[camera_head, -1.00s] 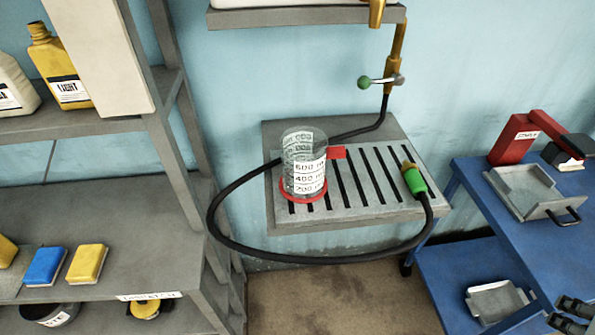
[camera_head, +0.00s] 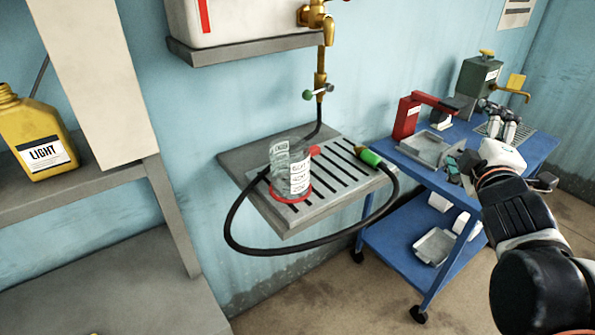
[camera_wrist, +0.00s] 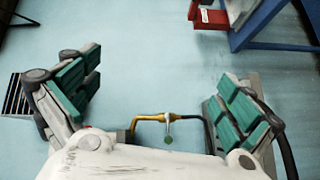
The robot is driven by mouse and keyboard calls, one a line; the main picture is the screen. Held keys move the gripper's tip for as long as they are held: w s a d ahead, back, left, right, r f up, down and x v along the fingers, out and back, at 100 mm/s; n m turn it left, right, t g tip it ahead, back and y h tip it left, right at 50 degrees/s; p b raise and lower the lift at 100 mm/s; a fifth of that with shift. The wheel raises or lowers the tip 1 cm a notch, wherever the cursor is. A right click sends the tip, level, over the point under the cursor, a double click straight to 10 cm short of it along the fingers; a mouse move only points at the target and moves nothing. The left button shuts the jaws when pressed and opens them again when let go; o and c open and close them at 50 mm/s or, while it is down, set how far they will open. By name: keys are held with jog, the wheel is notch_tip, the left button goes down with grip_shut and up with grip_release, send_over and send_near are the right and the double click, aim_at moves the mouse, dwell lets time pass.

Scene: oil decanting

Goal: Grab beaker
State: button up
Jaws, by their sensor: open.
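The beaker (camera_head: 280,180) is clear, with white volume labels and a red ring at its base. It stands upright on the slotted grey shelf (camera_head: 262,222) on the wall, with a red piece at its upper right. My gripper (camera_head: 478,145) is to the right of the beaker and well apart from it, over the blue cart. In the wrist view my gripper (camera_wrist: 157,95) is open and empty, its green-padded fingers spread wide. I cannot make out the beaker in the wrist view.
A black hose (camera_head: 262,250) with a green nozzle (camera_head: 369,157) loops in front of the shelf. A brass tap (camera_head: 328,28) and pipe are above. The blue cart (camera_head: 395,158) holds a red device (camera_head: 405,117) and metal trays. A yellow jug (camera_head: 45,145) stands on the left rack.

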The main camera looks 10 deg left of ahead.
aim_at(305, 180)
jog(key=w+a+f+n+y, duration=0.2)
jog(key=w+a+n+y, duration=0.1)
jog(key=a+n+y, duration=1.25)
jog(key=s+a+f+n+g+y, duration=0.1)
jog(key=s+a+f+n+g, duration=0.1)
jog(key=a+f+n+g, duration=0.25)
jog(key=s+a+f+n+g+b, duration=0.1)
jog(key=s+f+n+g, duration=0.2)
jog(key=f+n, duration=0.35)
jog(key=s+a+f+n+g+y, duration=0.1)
jog(key=s+a+f+n+g, duration=0.15)
jog(key=n, duration=0.45)
jog(key=shift+n+g+h, duration=0.25)
jog(key=shift+n+g, duration=0.1)
jog(key=shift+g, duration=0.05)
jog(key=x, duration=0.3)
jog(key=b+x, duration=0.1)
jog(key=x, duration=0.1)
jog(key=f+x, duration=0.1)
jog(key=x, duration=0.2)
jog(key=shift+a, duration=0.3)
jog(key=shift+b+x, duration=1.15)
jog(key=shift+x, duration=1.9)
jog(key=shift+w+d, duration=0.1)
jog(key=shift+w, duration=0.1)
jog(key=c, duration=1.2)
